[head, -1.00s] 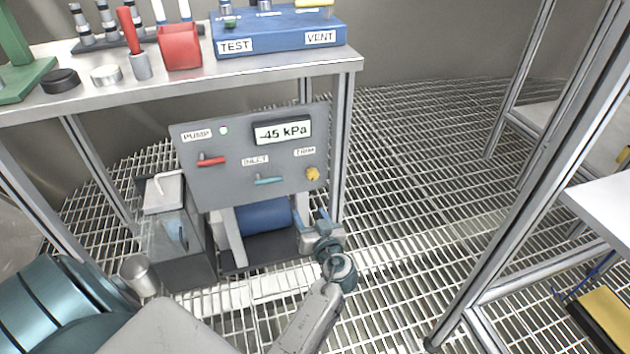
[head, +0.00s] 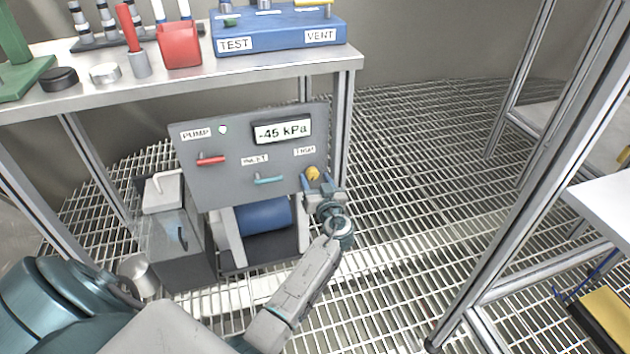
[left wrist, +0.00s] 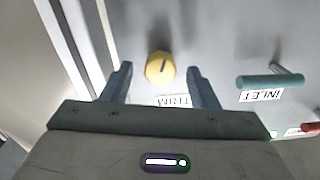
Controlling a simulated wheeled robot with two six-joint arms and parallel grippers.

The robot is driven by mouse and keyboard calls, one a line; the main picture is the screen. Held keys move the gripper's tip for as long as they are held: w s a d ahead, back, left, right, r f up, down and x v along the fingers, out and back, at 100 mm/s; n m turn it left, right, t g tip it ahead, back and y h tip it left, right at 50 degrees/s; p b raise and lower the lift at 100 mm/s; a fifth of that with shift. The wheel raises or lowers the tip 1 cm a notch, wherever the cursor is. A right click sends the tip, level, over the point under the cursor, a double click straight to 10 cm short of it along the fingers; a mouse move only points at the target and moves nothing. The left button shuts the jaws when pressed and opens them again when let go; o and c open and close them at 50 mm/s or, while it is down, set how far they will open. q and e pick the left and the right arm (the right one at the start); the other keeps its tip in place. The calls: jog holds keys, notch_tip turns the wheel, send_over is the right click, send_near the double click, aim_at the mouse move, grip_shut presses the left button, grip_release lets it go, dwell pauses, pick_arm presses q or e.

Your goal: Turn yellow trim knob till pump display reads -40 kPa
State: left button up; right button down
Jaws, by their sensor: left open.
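The pump panel (head: 232,150) is grey and stands below the bench. Its display (head: 283,131) reads -45 kPa. The yellow trim knob (head: 312,173) is at the panel's lower right, under the TRIM label. My left gripper (head: 318,182) is just in front of and slightly below the knob. In the left wrist view the yellow knob (left wrist: 160,67) shows a dark slot and sits ahead, between the open fingers of my left gripper (left wrist: 160,80). I see no finger touching the knob. My right gripper is not in view.
A red lever (head: 211,161) and a teal inlet lever (head: 268,180) are on the panel, left of the knob. The bench (head: 200,82) overhangs the panel, with a metal leg (head: 343,140) to the right. Open grating floor lies right of the panel.

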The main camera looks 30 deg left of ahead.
pick_arm(q)
jog(key=shift+w+a, duration=0.2)
jog(key=shift+a, duration=0.1)
jog(key=c, duration=1)
jog(key=shift+f+m+b, duration=0.1)
jog(key=shift+m+b, duration=0.35)
jog(key=shift+m, duration=1.45)
jog(key=o, duration=1)
